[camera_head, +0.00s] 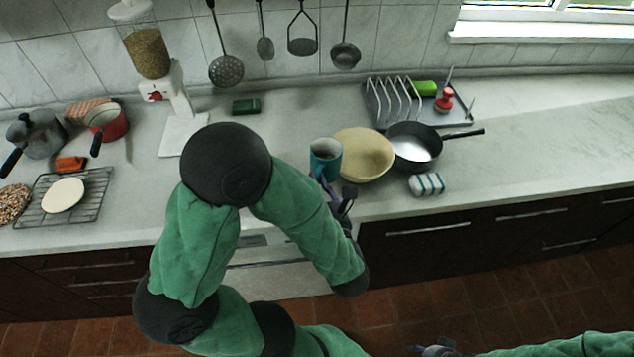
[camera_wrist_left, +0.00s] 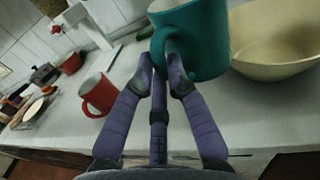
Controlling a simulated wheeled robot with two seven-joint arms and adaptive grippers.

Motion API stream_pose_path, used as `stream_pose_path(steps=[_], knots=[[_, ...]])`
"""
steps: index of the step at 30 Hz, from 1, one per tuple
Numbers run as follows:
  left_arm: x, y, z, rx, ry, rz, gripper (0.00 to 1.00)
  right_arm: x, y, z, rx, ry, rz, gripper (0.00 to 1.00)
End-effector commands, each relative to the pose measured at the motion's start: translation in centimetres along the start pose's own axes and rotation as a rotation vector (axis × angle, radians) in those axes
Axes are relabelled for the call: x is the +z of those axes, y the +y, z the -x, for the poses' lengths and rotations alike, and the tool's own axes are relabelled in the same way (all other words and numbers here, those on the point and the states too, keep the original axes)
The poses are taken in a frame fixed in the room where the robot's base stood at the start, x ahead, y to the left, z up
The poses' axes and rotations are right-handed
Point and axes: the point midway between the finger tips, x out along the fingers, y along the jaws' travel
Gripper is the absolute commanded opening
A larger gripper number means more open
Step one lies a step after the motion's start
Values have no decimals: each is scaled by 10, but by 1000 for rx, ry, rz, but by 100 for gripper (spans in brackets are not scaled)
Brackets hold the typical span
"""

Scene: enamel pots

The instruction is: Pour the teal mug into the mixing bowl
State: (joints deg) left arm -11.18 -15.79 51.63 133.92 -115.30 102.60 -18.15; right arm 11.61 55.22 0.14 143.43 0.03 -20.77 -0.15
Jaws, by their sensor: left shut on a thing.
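The teal mug (camera_head: 325,158) is roughly upright, just left of the mixing bowl, with a dark inside showing in the head view. It also shows close up in the wrist view (camera_wrist_left: 203,40). My left gripper (camera_wrist_left: 168,75) is shut on its handle; in the head view the gripper (camera_head: 328,188) is partly hidden by my arm. The mug seems held a little above the counter. The cream mixing bowl (camera_head: 365,155) stands on the counter and shows at right in the wrist view (camera_wrist_left: 280,50). My right gripper (camera_head: 440,350) is at the bottom edge, its fingers unclear.
A dish rack (camera_head: 395,100) is behind. A red mug (camera_wrist_left: 97,93) stands left of my left gripper. The counter at far right is clear.

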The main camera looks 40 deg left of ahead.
Motion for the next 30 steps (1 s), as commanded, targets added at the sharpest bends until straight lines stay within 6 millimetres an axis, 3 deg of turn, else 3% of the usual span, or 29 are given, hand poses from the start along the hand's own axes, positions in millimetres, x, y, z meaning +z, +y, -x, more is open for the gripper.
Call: stream_pose_path(steps=[30], knots=[[12,-6,-3,3,42,-84,0,1,-9,26,0,0,0,42]])
